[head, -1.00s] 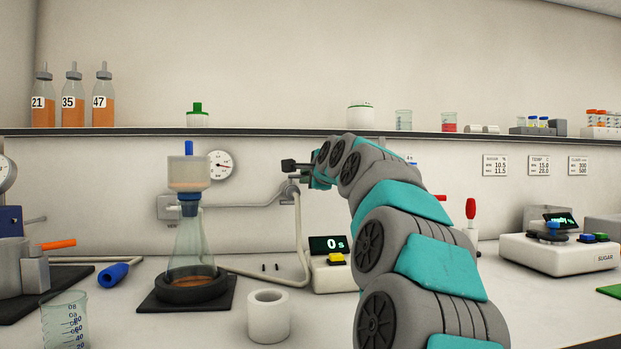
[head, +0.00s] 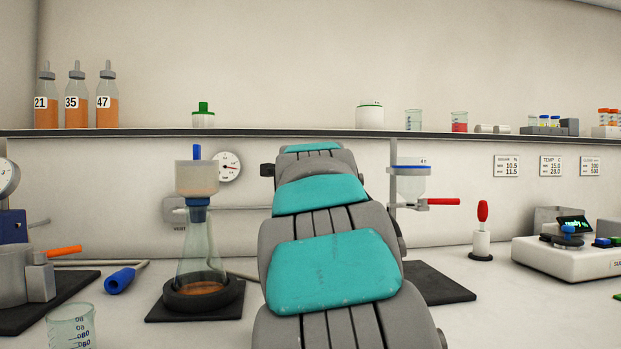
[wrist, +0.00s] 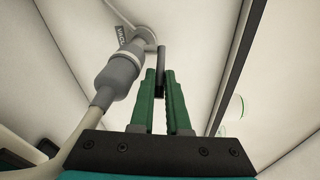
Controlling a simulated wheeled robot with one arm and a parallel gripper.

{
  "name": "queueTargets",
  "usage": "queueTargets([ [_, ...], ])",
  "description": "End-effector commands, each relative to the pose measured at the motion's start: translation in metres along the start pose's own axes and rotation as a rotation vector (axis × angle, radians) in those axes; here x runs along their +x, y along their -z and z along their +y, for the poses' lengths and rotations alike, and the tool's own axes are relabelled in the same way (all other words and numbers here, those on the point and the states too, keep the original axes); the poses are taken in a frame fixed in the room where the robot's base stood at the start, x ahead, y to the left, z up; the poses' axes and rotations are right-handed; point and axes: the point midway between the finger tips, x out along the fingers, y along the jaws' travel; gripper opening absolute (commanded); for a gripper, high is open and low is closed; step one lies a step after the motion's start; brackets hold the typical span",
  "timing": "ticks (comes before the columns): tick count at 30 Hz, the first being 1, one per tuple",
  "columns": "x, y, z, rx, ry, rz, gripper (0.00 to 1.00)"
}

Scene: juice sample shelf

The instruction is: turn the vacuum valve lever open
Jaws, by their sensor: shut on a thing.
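The vacuum valve (wrist: 118,72) shows in the wrist view as a grey body with a pale hose running down from it. Its dark lever (wrist: 160,62) sticks out near the top centre. My gripper (wrist: 160,76) has green fingers shut on the lower end of this lever. In the head view my arm hides the valve, the lever and the fingertips. A white dial gauge (head: 229,166) hangs on the wall left of my arm. A glass flask (head: 200,252) with a filter funnel (head: 197,178) stands below it.
A shelf (head: 150,133) runs above the bench with bottles (head: 77,100) and small vessels on it. A funnel with a red handle (head: 443,202) is right of my arm. A beaker (head: 71,328) stands at the front left.

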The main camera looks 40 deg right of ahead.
Motion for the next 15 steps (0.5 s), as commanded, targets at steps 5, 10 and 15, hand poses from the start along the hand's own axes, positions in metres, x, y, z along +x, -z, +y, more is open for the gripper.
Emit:
queueTargets([
  [5, -0.0008, -0.0018, -0.0012, 0.000, 0.003, -0.004, 0.00],
  [10, -0.0005, -0.0013, -0.0007, 0.000, 0.001, -0.003, 0.31],
  [15, 0.0000, -0.0004, 0.0005, 0.000, -0.001, -0.002, 0.44],
])
